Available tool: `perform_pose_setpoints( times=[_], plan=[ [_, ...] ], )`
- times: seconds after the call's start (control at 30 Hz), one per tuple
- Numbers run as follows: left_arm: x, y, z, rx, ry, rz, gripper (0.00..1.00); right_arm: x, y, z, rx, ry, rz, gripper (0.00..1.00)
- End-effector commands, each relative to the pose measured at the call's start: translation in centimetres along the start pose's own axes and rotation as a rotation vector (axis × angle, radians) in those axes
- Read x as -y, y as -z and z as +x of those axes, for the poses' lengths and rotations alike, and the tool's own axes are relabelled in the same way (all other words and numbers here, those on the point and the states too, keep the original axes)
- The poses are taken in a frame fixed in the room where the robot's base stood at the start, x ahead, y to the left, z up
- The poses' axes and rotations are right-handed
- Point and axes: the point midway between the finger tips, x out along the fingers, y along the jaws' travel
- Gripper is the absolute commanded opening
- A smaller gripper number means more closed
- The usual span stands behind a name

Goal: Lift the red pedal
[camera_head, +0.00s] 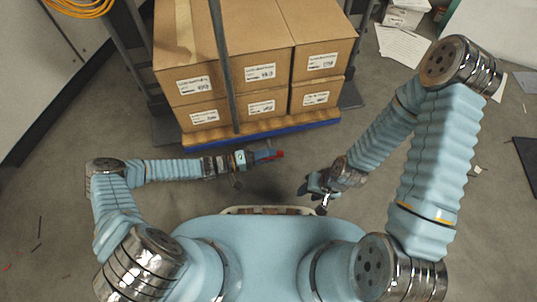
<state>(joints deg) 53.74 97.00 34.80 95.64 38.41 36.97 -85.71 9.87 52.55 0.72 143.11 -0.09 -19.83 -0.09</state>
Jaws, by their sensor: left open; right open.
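The red pedal (269,155) is a small red piece low in front of the load of boxes, near the middle of the camera_head view. My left gripper (252,158) reaches in from the left and is open right beside the pedal, at its left end. The gripper hides part of that end, and I cannot tell whether the fingers touch it or are around it. My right gripper (312,194) is open and empty, lower and to the right, just in front of my body and apart from the pedal.
Stacked cardboard boxes (258,65) stand ahead on a wooden pallet with a blue front edge (290,128). A grey upright post (223,70) rises before them. Papers (402,45) lie on the floor at upper right.

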Motion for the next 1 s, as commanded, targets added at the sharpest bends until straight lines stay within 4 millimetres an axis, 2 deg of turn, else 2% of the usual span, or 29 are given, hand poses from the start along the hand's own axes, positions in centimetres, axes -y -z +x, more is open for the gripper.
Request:
perform_pose_setpoints(
  times=[0.4, 0.5, 0.7, 1.0],
  plan=[
    [0.0, 0.1, -9.4, -0.003, 0.004, 0.001, 0.52, 0.2, 0.0, -0.7, 0.002, 0.0, 0.0, 0.43],
    [0.0, 0.1, -11.2, -0.003, 0.004, 0.0, 0.52, 0.3, 0.0, -0.7, 0.002, 0.0, 0.0, 0.43],
    [0.0, 0.0, -13.1, -0.001, 0.001, -0.001, 0.52, 0.3, 0.0, -0.7, 0.002, 0.0, 0.0, 0.43],
    [0.0, 0.0, -13.3, -0.001, 0.001, -0.001, 0.52, 0.3, 0.0, -0.7, 0.002, 0.0, 0.0, 0.43]
  ],
)
